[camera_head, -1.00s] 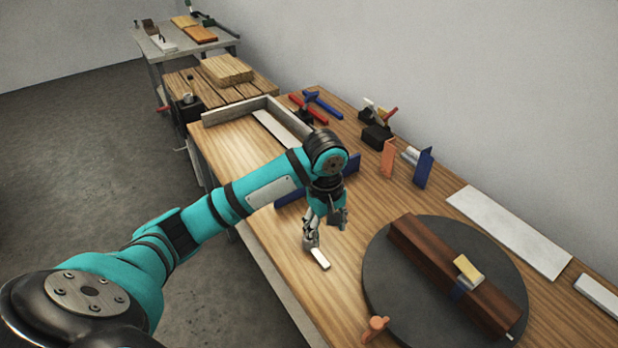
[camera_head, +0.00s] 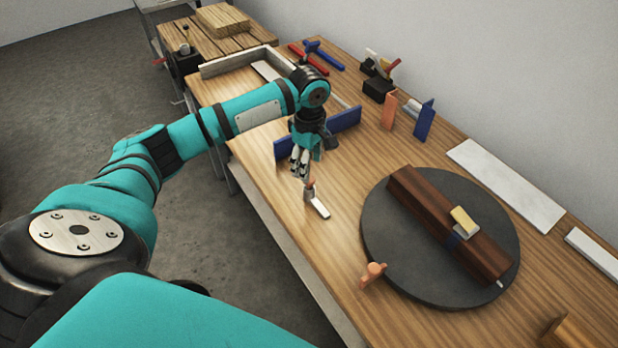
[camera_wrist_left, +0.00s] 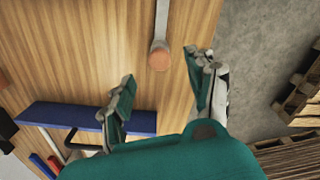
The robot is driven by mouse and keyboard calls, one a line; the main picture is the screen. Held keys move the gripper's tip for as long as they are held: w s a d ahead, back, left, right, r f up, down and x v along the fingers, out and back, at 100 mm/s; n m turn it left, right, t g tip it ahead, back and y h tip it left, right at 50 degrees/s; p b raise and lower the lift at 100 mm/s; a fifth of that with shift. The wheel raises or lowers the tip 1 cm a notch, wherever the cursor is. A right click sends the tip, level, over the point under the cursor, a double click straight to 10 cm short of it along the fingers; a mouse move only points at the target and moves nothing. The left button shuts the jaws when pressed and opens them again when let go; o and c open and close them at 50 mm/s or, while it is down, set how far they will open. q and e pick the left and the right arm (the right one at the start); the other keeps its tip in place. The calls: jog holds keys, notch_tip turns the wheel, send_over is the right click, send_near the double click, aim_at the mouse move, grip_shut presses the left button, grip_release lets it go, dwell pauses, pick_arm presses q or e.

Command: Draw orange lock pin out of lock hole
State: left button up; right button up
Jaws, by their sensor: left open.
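An orange knobbed piece (camera_head: 373,272), which looks like the lock pin, stands at the near left edge of the dark round turntable (camera_head: 400,275). Whether it sits in a hole is too small to tell. My left gripper (camera_head: 303,172) is open and empty, to the upper left of it and apart from it. In the left wrist view that orange top (camera_wrist_left: 159,57) shows ahead of the parted fingers (camera_wrist_left: 160,85). My right gripper is out of view.
A dark brown beam (camera_head: 440,215) with a yellow-topped block (camera_head: 463,220) lies across the turntable. A blue upright strip (camera_head: 345,120) stands behind my left gripper. Orange (camera_head: 389,110) and blue (camera_head: 424,120) plates stand farther back. Bare wood lies between gripper and turntable.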

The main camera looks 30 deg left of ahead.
aim_at(309, 187)
pick_arm(q)
notch_tip(309, 187, down, 7)
dwell(0.3)
jog(key=shift+c, duration=0.4)
grip_shut()
dwell(0.4)
